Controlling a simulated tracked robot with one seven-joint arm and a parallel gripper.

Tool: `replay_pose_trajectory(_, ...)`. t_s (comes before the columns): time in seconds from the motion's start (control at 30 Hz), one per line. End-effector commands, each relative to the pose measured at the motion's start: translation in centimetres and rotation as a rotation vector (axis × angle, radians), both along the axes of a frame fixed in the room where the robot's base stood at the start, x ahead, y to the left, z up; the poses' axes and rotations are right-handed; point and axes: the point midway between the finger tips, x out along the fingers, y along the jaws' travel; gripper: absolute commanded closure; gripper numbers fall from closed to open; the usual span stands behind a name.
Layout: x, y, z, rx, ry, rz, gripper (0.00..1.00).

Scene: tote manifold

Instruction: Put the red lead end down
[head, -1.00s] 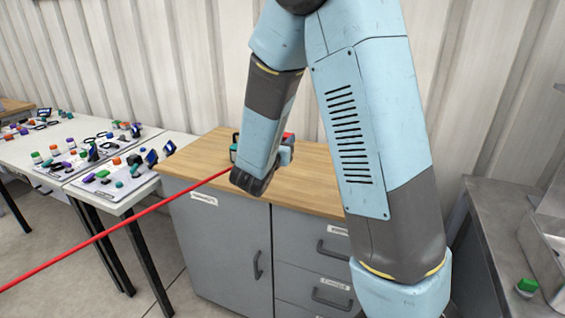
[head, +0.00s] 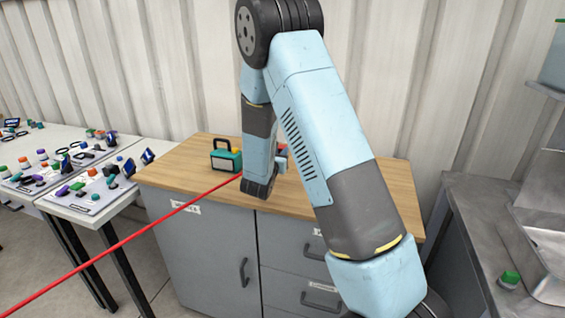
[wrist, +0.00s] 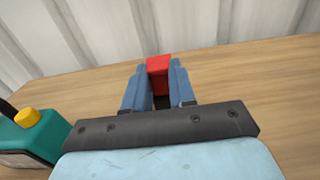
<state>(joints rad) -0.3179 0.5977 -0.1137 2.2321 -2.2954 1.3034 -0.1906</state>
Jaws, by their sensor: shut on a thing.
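The red lead (head: 113,246) runs taut from the lower left of the head view up to my gripper over the wooden cabinet top. In the wrist view, the red lead end (wrist: 158,64) is a red block between the two blue fingers of my gripper (wrist: 158,82). The fingers are shut on it. It is over the wooden top (wrist: 230,85); I cannot tell whether it touches the wood. In the head view my arm mostly hides the gripper and the lead end.
A teal box with a black handle (head: 226,161) stands on the cabinet top, left of my gripper; its yellow knob (wrist: 27,116) shows in the wrist view. White tables (head: 75,150) with small parts stand at left. A grey bench (head: 490,215) with a green-topped piece (head: 509,279) is at right.

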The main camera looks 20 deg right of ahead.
Motion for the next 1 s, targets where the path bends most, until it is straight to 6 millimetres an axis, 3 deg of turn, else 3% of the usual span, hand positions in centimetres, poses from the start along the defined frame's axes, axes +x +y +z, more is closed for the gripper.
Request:
replay_pose_trajectory(0.23,0.7,-0.6,-1.1,0.0,0.001,-0.002,1.0)
replay_pose_trajectory(0.5,0.7,-0.5,-3.9,0.0,0.001,0.0,1.0)
replay_pose_trajectory(0.83,0.6,-0.5,-4.2,0.0,0.0,-0.001,1.0)
replay_pose_trajectory(0.87,0.6,-0.5,-4.2,0.0,0.0,-0.001,0.73)
replay_pose_trajectory(1.0,0.6,-0.5,-4.1,0.0,0.0,-0.001,0.6)
